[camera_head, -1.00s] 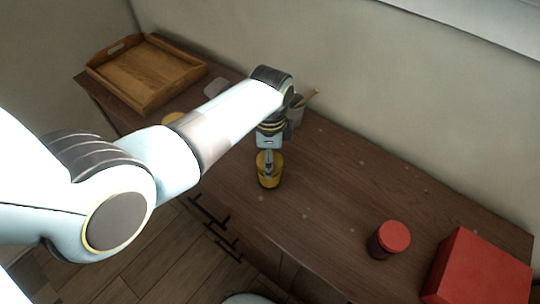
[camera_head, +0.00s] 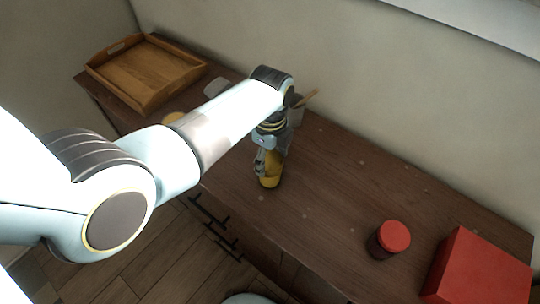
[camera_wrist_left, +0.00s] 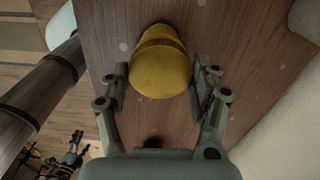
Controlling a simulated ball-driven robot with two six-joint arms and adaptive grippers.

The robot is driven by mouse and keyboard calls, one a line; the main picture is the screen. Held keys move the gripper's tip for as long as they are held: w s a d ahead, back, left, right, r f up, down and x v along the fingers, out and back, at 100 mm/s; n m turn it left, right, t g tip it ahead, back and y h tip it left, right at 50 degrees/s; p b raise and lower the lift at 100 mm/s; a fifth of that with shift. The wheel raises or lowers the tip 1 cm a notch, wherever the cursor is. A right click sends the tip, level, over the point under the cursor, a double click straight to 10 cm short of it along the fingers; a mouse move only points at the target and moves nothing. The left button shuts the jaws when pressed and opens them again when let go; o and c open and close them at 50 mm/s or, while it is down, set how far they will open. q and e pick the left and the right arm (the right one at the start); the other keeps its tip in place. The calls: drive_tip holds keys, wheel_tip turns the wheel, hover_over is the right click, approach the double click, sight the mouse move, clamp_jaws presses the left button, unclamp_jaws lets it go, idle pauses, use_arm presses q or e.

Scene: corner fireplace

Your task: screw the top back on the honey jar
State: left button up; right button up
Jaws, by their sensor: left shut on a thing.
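The honey jar (camera_head: 270,182) stands upright near the front edge of the brown cabinet top in the head view. Its yellow top (camera_wrist_left: 160,76) is large in the left wrist view, with the amber jar partly showing beyond it. The top sits at the mouth of the jar; how far it is turned on I cannot tell. My left gripper (camera_head: 266,162) points down from above, shut on the top, with one finger on each side of it.
A wooden tray (camera_head: 146,76) lies at the far left. A cup (camera_head: 297,112) with a wooden stick stands behind my gripper. A red-lidded jar (camera_head: 392,238) and a red box (camera_head: 478,270) are at the right. The cabinet top between is clear.

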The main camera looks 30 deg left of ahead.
use_arm(q)
drive_tip(key=o, duration=1.5)
drive_tip(key=shift+o, duration=0.2)
drive_tip(key=shift+r, duration=0.1)
drive_tip(key=shift+r, duration=1.4)
drive_tip(key=n, duration=0.6)
drive_tip(key=shift+n, duration=0.3)
drive_tip(key=n, duration=0.3)
drive_tip(key=shift+n, duration=0.4)
drive_tip(key=n, duration=0.4)
drive_tip(key=shift+n, duration=0.3)
drive_tip(key=shift+f, duration=0.1)
